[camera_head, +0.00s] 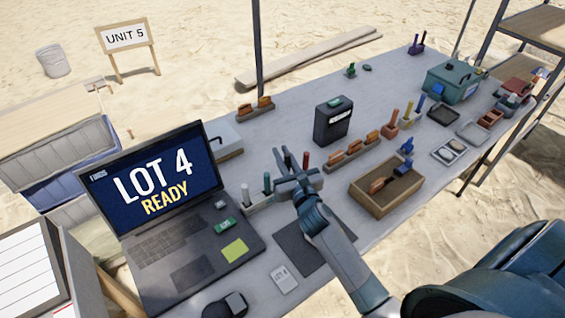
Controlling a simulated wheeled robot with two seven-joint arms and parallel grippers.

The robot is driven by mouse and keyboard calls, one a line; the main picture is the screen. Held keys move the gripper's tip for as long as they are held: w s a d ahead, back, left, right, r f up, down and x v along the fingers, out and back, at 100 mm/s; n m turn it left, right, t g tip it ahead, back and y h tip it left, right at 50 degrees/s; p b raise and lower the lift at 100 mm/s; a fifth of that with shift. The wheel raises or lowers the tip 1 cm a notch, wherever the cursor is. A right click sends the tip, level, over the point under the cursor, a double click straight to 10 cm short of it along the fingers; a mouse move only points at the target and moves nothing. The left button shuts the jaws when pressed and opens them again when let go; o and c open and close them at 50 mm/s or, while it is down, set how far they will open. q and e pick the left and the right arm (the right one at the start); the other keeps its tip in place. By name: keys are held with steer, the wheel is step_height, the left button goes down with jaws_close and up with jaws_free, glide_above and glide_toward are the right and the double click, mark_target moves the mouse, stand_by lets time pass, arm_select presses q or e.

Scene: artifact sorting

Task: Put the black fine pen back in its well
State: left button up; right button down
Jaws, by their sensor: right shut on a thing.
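My right gripper (291,181) is over the pale pen holder (261,205) in the middle of the table, beside the laptop. It is shut on a thin dark upright thing, which looks like the black fine pen (287,156). Its lower end is hidden behind my fingers, so I cannot tell whether it is in a well. A red pen (306,160) stands just right of the gripper. My left gripper is not in view.
An open laptop (195,262) stands to the left. A dark mat (302,254) lies in front of the holder, partly under my right arm. A wooden tray (372,205) is at the right, and a black box (332,122) stands behind. Several brushes and tools fill the right side.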

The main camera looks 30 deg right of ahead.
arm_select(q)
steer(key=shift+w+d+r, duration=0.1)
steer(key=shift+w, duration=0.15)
arm_select(e)
steer(key=shift+f, duration=1.55)
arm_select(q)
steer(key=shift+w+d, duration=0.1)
arm_select(e)
steer(key=shift+f, duration=0.1)
steer(key=c, duration=1.7)
jaws_free()
steer(key=shift+c, duration=0.2)
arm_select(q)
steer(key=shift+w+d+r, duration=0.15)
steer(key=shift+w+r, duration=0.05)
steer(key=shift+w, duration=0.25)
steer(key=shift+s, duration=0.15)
